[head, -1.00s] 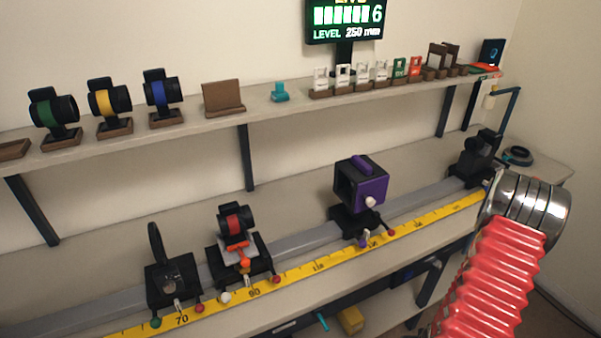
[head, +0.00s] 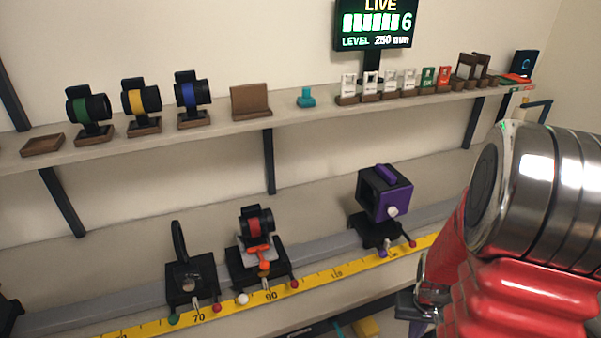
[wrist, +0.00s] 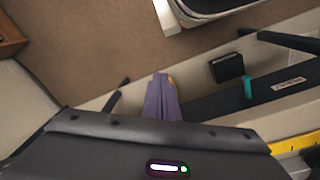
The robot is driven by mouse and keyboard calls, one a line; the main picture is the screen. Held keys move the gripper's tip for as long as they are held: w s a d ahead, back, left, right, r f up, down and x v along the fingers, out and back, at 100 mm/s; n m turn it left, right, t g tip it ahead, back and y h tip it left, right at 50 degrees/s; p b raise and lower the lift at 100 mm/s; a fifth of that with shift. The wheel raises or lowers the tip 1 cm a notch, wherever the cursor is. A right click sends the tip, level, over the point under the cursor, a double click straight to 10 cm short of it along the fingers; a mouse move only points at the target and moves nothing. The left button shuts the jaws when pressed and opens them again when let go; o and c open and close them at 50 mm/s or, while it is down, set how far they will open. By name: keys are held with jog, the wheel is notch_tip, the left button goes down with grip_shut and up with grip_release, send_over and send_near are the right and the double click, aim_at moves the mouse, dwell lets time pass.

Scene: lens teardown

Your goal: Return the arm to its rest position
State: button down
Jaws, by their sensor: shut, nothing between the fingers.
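My arm, red bellows with steel rings (head: 540,200), fills the right side of the head view, in front of the bench. In the wrist view my gripper (wrist: 162,84) shows as purple fingers together, with nothing between them, past the dark wrist housing. The fingers point over the floor and the bench's lower shelf and touch nothing that I can see. In the head view the arm's end is mostly hidden or cut off by the lower edge.
The rail bears a black lens-ring stand (head: 187,280), a red-ringed lens mount (head: 257,222) and a purple box mount (head: 398,200). The upper shelf (head: 225,121) holds green, yellow and blue ringed lenses and several small cards. A display (head: 376,24) stands behind. Brown floor (wrist: 100,45) is open.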

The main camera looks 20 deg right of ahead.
jog(key=a+r+n+t, duration=0.2)
jog(key=a+r, duration=1)
jog(key=r, duration=0.2)
jog(key=a+r+n+t, duration=0.3)
jog(key=a+r, duration=0.8)
jog(key=r, duration=0.3)
jog(key=shift+a+r+n+y, duration=0.2)
jog(key=shift+a+n+y, duration=0.1)
jog(key=shift+a+y, duration=0.1)
